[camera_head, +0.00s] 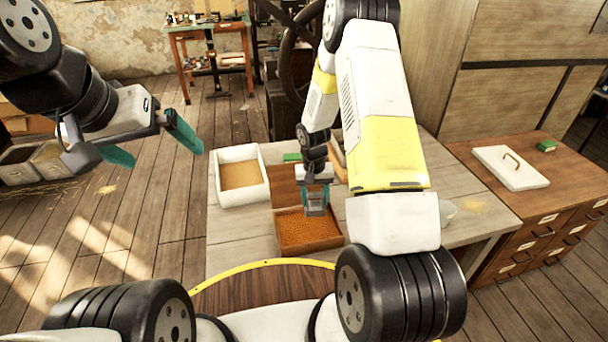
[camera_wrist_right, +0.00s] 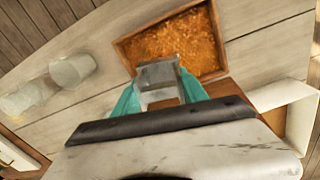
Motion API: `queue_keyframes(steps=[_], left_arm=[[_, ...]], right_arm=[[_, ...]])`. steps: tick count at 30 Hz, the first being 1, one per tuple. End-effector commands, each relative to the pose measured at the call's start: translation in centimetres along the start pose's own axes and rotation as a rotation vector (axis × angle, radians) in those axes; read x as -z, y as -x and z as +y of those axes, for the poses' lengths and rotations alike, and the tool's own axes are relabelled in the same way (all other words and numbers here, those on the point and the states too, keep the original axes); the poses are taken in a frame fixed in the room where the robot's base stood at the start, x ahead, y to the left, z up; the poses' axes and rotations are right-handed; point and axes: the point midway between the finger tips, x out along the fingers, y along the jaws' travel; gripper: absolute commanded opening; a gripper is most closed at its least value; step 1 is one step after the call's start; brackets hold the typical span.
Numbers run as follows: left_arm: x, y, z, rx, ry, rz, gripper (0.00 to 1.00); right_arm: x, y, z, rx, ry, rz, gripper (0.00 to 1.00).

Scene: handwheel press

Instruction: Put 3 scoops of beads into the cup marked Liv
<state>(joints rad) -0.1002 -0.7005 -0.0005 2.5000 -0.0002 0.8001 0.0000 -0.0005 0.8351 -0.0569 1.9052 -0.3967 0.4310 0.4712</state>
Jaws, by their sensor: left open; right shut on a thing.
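My right gripper (camera_head: 316,208) is shut on a grey metal scoop (camera_wrist_right: 158,76), just over the wooden box of orange beads (camera_head: 308,230). The scoop's near part lies between the teal fingers (camera_wrist_right: 160,95); whether it holds beads or touches them I cannot tell. The beads also show in the right wrist view (camera_wrist_right: 172,45). Two pale, see-through cups stand on the table in that view, one nearer (camera_wrist_right: 72,70) and one further left (camera_wrist_right: 22,98). No name is readable on either. In the head view my arm partly hides a cup (camera_head: 447,211). My left gripper (camera_head: 151,145) is open and empty, left of the table.
A white tray with tan contents (camera_head: 264,190) stands left of the bead box. A small green thing (camera_head: 292,157) lies behind. A white lid with a handle (camera_head: 482,153) and a green block (camera_head: 546,146) lie on the drawer cabinet at right. The table's left front is clear.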

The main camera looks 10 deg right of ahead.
Motion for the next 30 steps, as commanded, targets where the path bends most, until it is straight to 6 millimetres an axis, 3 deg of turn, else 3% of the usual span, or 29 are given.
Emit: queue_keyframes(steps=[10, 19, 30], left_arm=[[0.0, 0.0, 0.0, 0.0, -0.001, -0.001, 1.0], [0.0, 0.0, 0.0, 0.0, 0.0, 0.0, 1.0], [0.0, 0.0, 0.0, 0.0, 0.0, 0.0, 1.0]], right_arm=[[0.1, -2.1, -0.8, -0.09, 0.004, 0.0, 0.1], [0.2, -5.4, -2.2, -0.279, 0.004, 0.002, 0.1], [0.2, -8.1, -3.4, -0.276, -0.003, 0.001, 0.1]])
